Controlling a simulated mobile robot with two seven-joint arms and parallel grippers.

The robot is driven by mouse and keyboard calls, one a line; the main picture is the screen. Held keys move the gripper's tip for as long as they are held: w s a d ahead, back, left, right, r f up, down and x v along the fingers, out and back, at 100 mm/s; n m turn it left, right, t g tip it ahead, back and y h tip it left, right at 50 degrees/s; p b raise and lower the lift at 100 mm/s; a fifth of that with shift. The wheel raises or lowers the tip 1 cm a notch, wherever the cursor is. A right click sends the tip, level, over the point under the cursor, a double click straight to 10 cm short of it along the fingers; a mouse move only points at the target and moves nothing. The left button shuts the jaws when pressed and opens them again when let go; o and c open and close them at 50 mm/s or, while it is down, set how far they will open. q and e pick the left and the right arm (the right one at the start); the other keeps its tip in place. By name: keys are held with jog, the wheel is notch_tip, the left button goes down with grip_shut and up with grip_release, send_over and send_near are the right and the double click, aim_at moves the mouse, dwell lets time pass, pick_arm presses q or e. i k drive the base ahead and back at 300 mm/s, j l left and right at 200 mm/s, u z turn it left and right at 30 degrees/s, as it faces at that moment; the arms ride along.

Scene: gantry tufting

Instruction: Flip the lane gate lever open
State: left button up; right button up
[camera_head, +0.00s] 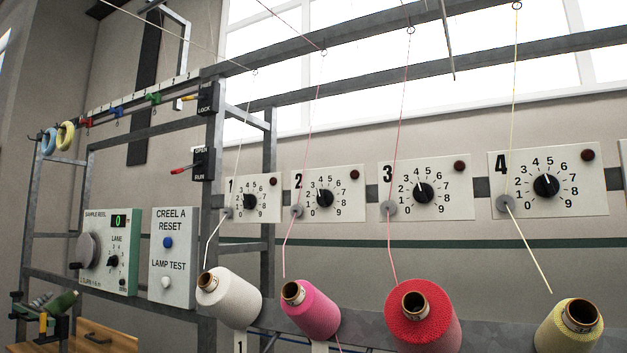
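A small black plate (202,164) marked OPEN at the top and RUN at the bottom is on the grey frame post. A lever with a red handle (181,170) sticks out to its left, angled slightly down, at about the height of the lower RUN mark. Above it, a second black plate (206,98) is marked LOCK, with a yellow-tipped lever (189,98) on its left. No plate reads lane gate, so I cannot tell for certain which lever bears that name. Neither of my grippers shows in this view.
Numbered dial panels (430,188) line the rail on the right, with yarn cones (423,315) below and threads running up. A sample reel box (108,252) and a reset panel (173,256) sit below the levers. Coloured clips (153,98) hang on the upper left rail.

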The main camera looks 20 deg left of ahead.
aim_at(178, 170)
jog(key=j+u, duration=0.1)
jog(key=u, duration=0.3)
jog(key=j+u, duration=0.1)
jog(key=u, duration=0.3)
jog(key=j+u, duration=0.1)
jog(key=u, duration=0.3)
jog(key=k+j, duration=0.05)
